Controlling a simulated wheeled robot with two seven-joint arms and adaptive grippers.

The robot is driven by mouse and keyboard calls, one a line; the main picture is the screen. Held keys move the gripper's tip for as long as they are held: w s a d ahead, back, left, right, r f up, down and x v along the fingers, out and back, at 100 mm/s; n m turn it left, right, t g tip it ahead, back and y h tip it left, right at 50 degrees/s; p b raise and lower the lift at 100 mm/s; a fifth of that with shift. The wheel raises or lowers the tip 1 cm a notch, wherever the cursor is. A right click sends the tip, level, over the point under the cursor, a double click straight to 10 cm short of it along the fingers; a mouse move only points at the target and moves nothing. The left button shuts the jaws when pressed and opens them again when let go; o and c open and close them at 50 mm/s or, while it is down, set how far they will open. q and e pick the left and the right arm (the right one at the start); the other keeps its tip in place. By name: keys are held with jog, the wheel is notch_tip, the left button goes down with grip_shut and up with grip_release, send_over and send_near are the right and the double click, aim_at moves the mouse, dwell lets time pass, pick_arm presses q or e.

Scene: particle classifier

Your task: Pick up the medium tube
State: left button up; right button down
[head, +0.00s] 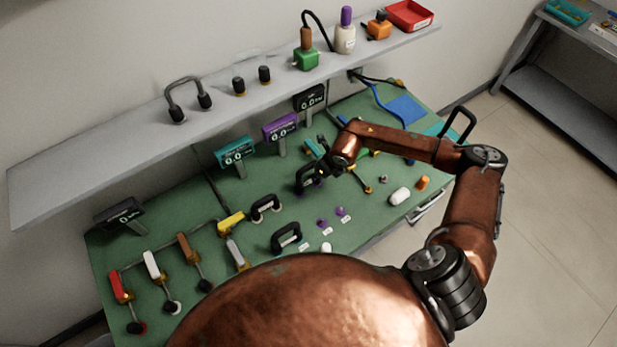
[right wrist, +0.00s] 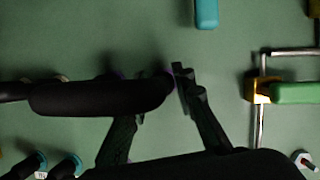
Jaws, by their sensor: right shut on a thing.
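My right gripper (head: 322,175) is over the green bench, shut on a black curved tube (head: 304,178). In the right wrist view the thick black tube (right wrist: 90,97) runs across the fingers of the gripper (right wrist: 152,92), with a hint of purple near its end. The gripper hides part of it, and I cannot tell whether it is clear of the bench. Two similar black curved tubes, one in the middle (head: 265,203) and one nearer (head: 285,233), rest on the bench. Which is the medium one is not marked legibly. My left gripper is not in view.
The green bench (head: 190,205) holds several coloured-handle valves at the left, small display stands behind, and small purple parts (head: 340,212) with labels. A white cylinder (head: 400,196) lies at the right. A grey shelf (head: 110,160) overhangs the back, carrying several items.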

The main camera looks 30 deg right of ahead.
jog(key=shift+r, duration=0.15)
jog(key=shift+r, duration=0.2)
notch_tip(320, 180, up, 2)
jog(key=shift+r+b, duration=0.1)
jog(key=shift+b, duration=0.2)
jog(key=s+d+r, duration=0.3)
jog(key=s+r, duration=0.7)
jog(key=s, duration=0.3)
jog(key=shift+s+d+b, duration=0.2)
jog(key=shift+s+b, duration=0.1)
jog(key=shift+b, duration=0.1)
jog(key=shift+r, duration=0.15)
notch_tip(320, 180, up, 4)
jog(key=shift+r+p, duration=0.2)
jog(key=shift+p, duration=0.95)
